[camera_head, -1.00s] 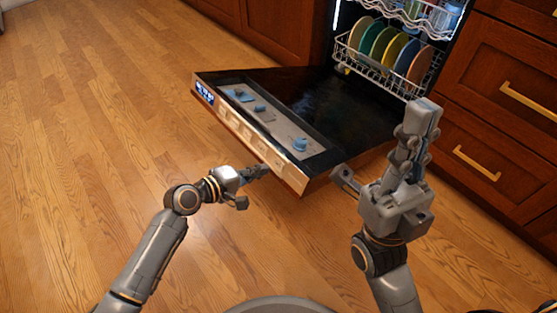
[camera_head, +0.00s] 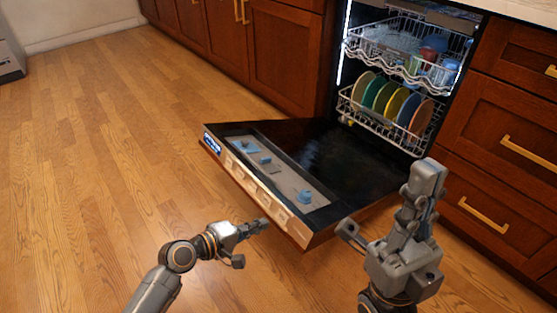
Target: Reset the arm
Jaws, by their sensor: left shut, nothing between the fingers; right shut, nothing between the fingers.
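My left gripper (camera_head: 262,224) is shut and empty. In the picture it lies just left of the front edge of the open dishwasher door (camera_head: 345,165); I cannot tell whether it touches the door. My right gripper (camera_head: 428,175) is shut and empty, pointing up in front of the right side of the door. The gripper and its wrist hide part of the door's right edge and the floor behind.
The lower rack (camera_head: 400,138) holds several coloured plates. The upper rack (camera_head: 385,48) holds cups and other dishes. Wooden drawers with brass handles (camera_head: 483,213) stand at the right. Wooden floor (camera_head: 100,150) lies clear at the left.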

